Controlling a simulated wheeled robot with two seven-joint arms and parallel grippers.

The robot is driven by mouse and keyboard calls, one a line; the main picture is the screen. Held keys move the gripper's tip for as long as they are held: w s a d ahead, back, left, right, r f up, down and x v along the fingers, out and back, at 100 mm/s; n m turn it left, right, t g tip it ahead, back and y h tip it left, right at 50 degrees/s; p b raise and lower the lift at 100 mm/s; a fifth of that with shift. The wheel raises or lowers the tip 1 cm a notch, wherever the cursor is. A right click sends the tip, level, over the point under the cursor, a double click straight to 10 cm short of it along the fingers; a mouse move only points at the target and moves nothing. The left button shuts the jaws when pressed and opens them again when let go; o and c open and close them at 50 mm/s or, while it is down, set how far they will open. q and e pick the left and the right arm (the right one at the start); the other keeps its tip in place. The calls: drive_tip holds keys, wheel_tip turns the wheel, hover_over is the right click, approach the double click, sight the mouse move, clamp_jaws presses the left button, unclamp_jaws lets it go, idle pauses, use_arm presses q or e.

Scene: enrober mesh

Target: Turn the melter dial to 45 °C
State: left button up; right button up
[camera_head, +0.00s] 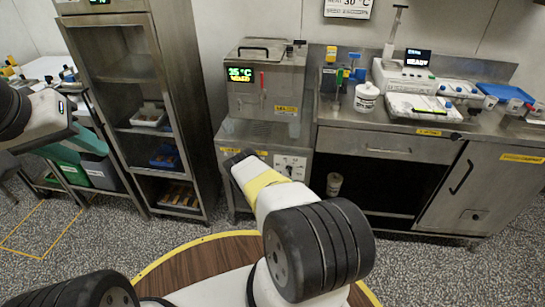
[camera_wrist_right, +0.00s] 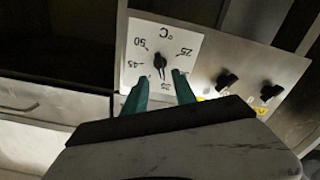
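The melter (camera_head: 264,85) is a steel box whose green display reads 35 °C. Its white dial plate (camera_head: 290,167) is on the front below. In the right wrist view the plate (camera_wrist_right: 150,50) appears upside down, with 50, 45 and 25 readable. The black dial knob (camera_wrist_right: 160,62) points down in that view, between the 45 and 25 marks. My right gripper (camera_wrist_right: 160,88) is open, its green fingers either side of and just short of the knob, with no grip visible.
Two black knobs (camera_wrist_right: 248,85) sit beside the dial plate on the same panel. A steel counter (camera_head: 340,115) with a white tub (camera_head: 366,97) and instruments stands right of the melter. A tall steel rack (camera_head: 130,100) stands left. Speckled floor lies in front.

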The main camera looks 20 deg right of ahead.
sight(289, 172)
drive_tip(key=x, duration=0.7)
clamp_jaws()
